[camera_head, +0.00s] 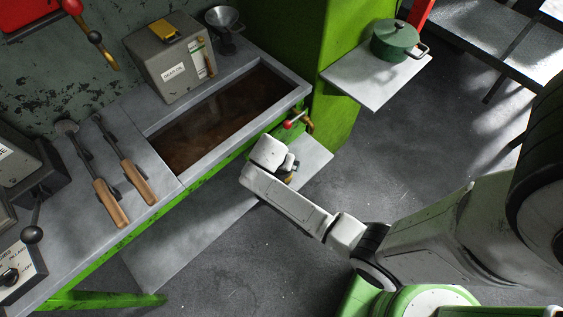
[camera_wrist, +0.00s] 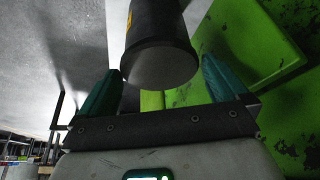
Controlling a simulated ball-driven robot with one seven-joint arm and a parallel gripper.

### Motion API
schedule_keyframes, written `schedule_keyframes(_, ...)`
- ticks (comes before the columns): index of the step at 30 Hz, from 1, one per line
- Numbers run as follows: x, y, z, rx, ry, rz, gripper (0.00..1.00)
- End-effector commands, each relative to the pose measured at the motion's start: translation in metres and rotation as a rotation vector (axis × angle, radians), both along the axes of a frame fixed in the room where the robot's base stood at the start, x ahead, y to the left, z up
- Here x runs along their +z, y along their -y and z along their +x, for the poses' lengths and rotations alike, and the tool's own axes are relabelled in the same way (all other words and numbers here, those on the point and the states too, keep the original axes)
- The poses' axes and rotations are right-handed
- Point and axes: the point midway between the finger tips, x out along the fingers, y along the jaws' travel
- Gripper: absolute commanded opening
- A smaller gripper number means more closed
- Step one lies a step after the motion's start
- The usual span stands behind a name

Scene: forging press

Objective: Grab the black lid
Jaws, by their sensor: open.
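In the wrist view, a black cylindrical thing (camera_wrist: 158,40) with a paler flat end and a small yellow mark on its side fills the top middle. It may be the black lid or a container bearing it; I cannot tell which. My gripper (camera_wrist: 160,78) is open, with one green fingertip on each side of this black thing. The right fingertip looks close to it, but contact is unclear. In the head view, my wrist is over the grey lower shelf (camera_head: 205,235), beside the bench front, and hides most of the fingers and what is between them.
A green pot (camera_head: 396,40) stands on a side shelf (camera_head: 365,82). The bench holds a dark trough (camera_head: 215,118), a grey box (camera_head: 168,62), a metal funnel (camera_head: 224,20) and two wooden-handled tools (camera_head: 110,202). A red-knobbed lever (camera_head: 289,124) juts out near my wrist. Open floor lies right.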

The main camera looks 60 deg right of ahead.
Motion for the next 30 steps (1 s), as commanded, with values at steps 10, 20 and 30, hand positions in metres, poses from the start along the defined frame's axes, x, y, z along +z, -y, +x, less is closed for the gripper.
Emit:
schedule_keyframes(10, 0.0, 0.0, 0.0, 0.001, 0.0, 0.0, 0.75)
schedule_keyframes(20, 0.001, 0.0, 0.0, 0.001, 0.0, 0.0, 0.59)
schedule_keyframes(30, 0.019, 0.0, 0.001, 0.001, 0.003, -0.002, 0.59)
